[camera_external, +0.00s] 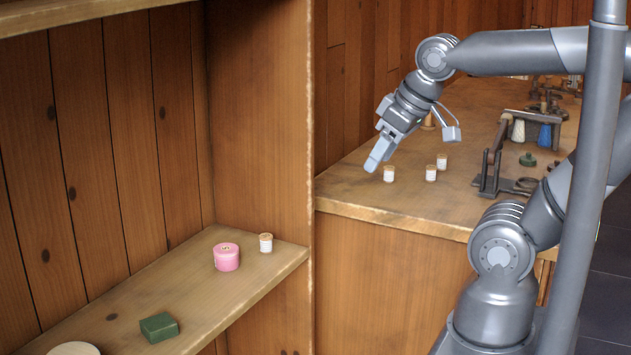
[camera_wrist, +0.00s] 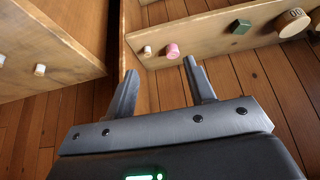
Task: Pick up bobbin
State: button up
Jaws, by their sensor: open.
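My gripper (camera_external: 377,158) is held in the air over the front left part of the wooden counter, pointing down and left. In the wrist view its two fingers (camera_wrist: 160,70) are apart with nothing between them. I cannot tell for sure which thing is the bobbin. A tan turned piece (camera_external: 428,121) stands on the counter, partly hidden behind my gripper. A white spool-like piece (camera_external: 518,130) and a blue one (camera_external: 545,135) are at the dark wooden stand. Small white cylinders with brown tops (camera_external: 389,174) (camera_external: 431,173) (camera_external: 442,161) stand near the counter's front.
The lower shelf (camera_external: 205,290) holds a pink cylinder (camera_external: 227,258), a small white cylinder (camera_external: 265,243), a green block (camera_external: 159,327) and a pale round piece (camera_external: 74,349). An upright panel (camera_external: 313,120) separates shelf and counter. The dark stand (camera_external: 492,170) rises right of the small cylinders.

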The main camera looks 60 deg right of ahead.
jog(key=shift+o, duration=0.5)
jog(key=w+d+r+m+g, duration=0.2)
jog(key=w+d+m, duration=0.8)
jog(key=d+m, duration=0.2)
jog(key=m+g, duration=0.4)
jog(key=m, duration=2.3)
send_over(432, 167)
jog(key=f, duration=1.8)
jog(key=shift+w+d, duration=0.2)
jog(key=shift+w, duration=0.1)
jog(key=f, duration=0.6)
jog(key=shift+s+a+f, duration=0.15)
jog(key=shift+s+f, duration=0.1)
